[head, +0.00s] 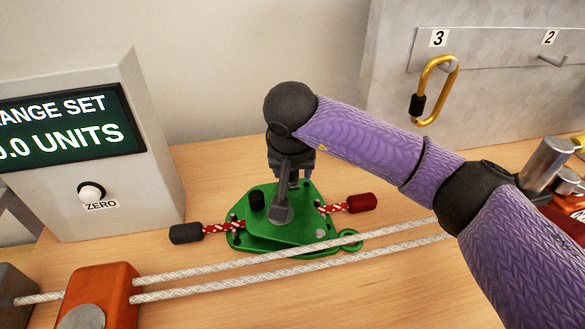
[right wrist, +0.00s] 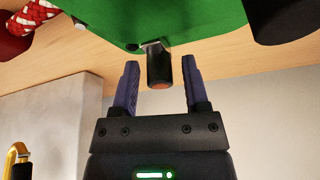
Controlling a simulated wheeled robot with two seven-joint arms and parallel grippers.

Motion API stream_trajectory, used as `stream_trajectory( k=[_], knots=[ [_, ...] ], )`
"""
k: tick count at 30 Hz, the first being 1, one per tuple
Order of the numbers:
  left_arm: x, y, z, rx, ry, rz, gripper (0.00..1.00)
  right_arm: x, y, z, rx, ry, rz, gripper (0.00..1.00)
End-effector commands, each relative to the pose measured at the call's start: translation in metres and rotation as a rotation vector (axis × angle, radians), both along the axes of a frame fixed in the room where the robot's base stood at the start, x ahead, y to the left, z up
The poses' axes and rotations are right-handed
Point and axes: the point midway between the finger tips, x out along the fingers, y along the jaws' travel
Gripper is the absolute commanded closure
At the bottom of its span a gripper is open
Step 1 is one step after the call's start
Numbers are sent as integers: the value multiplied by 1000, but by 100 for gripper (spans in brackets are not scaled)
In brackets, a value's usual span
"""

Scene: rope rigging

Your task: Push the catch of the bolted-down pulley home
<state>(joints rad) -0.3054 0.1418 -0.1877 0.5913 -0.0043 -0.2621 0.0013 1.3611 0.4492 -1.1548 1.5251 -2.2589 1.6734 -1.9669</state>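The green pulley (head: 300,238) is fixed to the wooden table in the middle of the head view. A red-and-white rope comes out on both sides of it. My right gripper (head: 291,176) is at the pulley's far side, pointing down. In the right wrist view my right gripper (right wrist: 160,70) is open. A short black peg with an orange end (right wrist: 160,72), which looks like the catch, sticks out from the green body between the fingertips, with gaps on both sides. The peg is hidden by my gripper in the head view. My left gripper is not in view.
A black knob (head: 257,200) stands on the pulley. Two white ropes (head: 200,270) cross in front of it from an orange block (head: 98,290). A display box (head: 95,150) stands left. A gold carabiner (head: 432,90) hangs on the panel behind. Metal fittings stand at right.

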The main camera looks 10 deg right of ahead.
Motion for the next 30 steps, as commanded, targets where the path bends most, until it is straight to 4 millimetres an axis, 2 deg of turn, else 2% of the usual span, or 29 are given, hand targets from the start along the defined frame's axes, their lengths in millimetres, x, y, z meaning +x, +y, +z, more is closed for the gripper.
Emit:
stream_trajectory(
  k=[1, 6, 8, 19, 30],
  knots=[
    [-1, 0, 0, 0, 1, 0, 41, 0, 0, 0, 0, 0, 0, 55],
    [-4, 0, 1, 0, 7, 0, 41, 0, 0, 0, 0, 0, 0, 91],
    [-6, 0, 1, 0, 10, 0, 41, 0, 0, 0, 0, 0, 0, 100],
    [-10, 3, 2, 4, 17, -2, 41, 0, 0, 0, 0, 0, 0, 100],
    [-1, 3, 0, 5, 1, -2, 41, 0, 0, 0, 0, 1, 0, 100]
  ],
)
